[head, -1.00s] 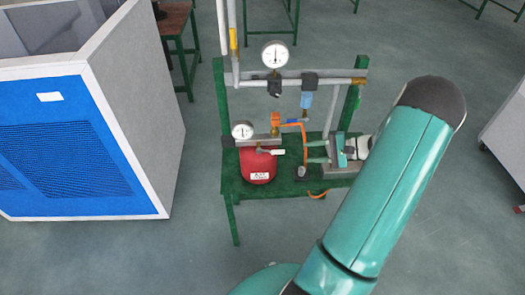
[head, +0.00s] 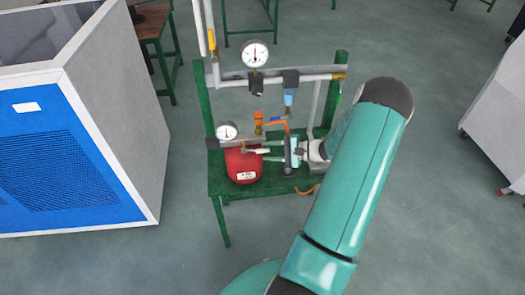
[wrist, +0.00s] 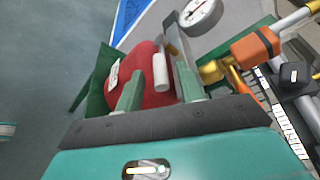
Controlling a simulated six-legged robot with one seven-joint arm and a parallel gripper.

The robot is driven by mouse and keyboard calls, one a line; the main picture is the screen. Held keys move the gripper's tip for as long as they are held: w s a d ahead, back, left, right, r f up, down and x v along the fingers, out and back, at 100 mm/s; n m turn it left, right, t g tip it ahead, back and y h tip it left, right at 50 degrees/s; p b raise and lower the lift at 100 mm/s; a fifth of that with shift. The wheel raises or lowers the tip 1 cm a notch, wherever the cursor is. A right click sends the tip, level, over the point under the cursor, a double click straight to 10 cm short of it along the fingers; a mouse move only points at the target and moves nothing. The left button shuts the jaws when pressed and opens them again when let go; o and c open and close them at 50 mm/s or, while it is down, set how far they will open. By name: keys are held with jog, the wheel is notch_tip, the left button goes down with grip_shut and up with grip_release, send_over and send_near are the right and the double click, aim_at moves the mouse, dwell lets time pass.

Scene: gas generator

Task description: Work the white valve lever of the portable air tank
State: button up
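The portable air tank (head: 243,165) is red with a white label and sits on the green stand. Its white valve lever (head: 255,151) sticks out to the right above the tank. In the wrist view, the white lever (wrist: 161,73) shows between my two green fingertips, in front of the red tank (wrist: 140,75). My gripper (head: 268,150) is open, with its fingers pointing left at the lever. It also shows in the wrist view (wrist: 160,88), with a visible gap on each side of the lever. I cannot tell how far the lever reaches between the fingers.
A round gauge (head: 227,131) sits just above the tank, and a larger one (head: 254,54) is higher on the pipe. An orange-and-brass valve (head: 259,120) and an orange hose stand close to my gripper. A blue-and-white cabinet (head: 75,130) is at the left.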

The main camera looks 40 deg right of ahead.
aim_at(257, 151)
jog(key=shift+x, duration=1.4)
grip_shut()
